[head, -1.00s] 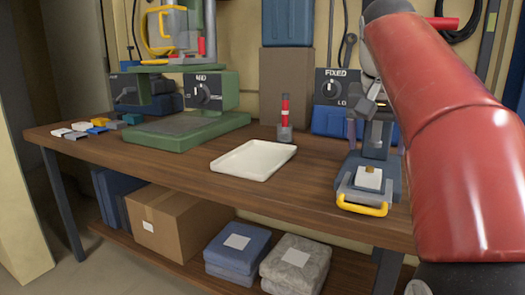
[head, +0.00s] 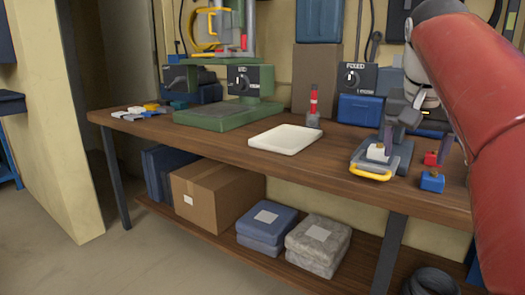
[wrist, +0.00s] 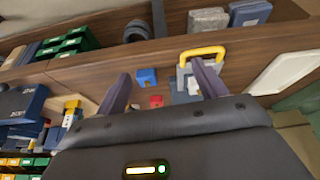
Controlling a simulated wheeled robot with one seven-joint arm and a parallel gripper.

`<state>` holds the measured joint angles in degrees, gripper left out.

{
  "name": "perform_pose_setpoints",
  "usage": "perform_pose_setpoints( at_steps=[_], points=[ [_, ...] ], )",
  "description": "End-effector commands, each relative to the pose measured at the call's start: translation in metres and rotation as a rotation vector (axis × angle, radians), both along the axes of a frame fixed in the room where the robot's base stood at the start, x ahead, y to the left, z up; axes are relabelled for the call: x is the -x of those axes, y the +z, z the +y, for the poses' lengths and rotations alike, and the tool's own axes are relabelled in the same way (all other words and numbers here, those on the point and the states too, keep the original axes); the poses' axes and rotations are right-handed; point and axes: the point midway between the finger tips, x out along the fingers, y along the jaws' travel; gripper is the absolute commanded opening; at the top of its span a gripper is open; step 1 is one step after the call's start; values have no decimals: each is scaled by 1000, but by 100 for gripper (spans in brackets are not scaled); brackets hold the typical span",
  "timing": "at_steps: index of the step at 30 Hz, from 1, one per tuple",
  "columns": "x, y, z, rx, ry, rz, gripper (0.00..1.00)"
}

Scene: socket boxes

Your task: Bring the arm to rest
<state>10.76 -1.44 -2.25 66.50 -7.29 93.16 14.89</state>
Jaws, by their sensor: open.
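My gripper (head: 416,143) is at the right of the workbench in the head view, partly hidden by my red arm. Its two dark fingers stand apart in the wrist view (wrist: 161,78), with nothing between them held. In the wrist view, a blue block (wrist: 147,77) and a red block (wrist: 156,101) appear between the fingers, on the bench beyond. The fixture with the yellow handle (head: 370,172) is near the fingers in the head view; the wrist view shows one finger overlapping its handle (wrist: 202,53). I cannot tell the clearance.
The wooden bench (head: 225,150) carries a white tray (head: 287,139), a green press (head: 228,113) and a red-topped tool (head: 313,105). A cardboard box (head: 215,195) and folded stacks sit on the lower shelf. Open floor (head: 130,265) lies in front and left.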

Motion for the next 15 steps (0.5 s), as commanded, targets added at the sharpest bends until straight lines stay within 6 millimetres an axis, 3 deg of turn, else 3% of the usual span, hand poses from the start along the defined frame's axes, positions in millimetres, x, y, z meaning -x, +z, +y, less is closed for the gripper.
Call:
perform_pose_setpoints(
  at_steps=[8, 15],
  points=[
    [19, -26, 21, -1, 88, -11, 71],
    [51, -74, 50, 0, 213, -31, 71]
  ],
)
